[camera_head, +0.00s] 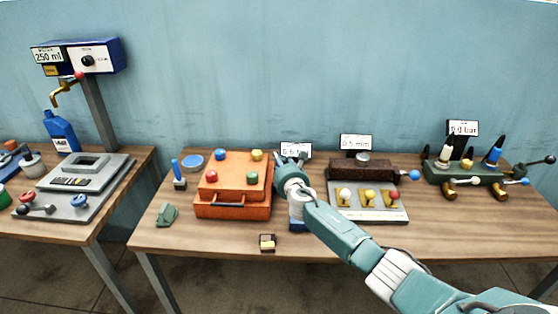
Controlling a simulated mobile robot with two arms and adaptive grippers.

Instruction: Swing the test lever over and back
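My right arm comes in from the lower right, and its gripper (291,160) is above the bench, just right of the orange box. It points toward the back wall, and its fingers are too small to read as open or shut. Below it, a device with a blue base (298,226) is mostly hidden by the arm. A display (296,149) behind the gripper is partly covered. I cannot tell which part is the test lever. A lever with a blue ball (414,175) sticks out of the dark red unit (362,169). My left gripper is not in view.
The orange box (232,204) has several coloured knobs on top. A green valve block (465,173) with levers stands at the right. A small green block (166,214) and a small black-and-yellow block (267,242) lie near the front edge. The left table (95,228) holds a dispenser (90,58).

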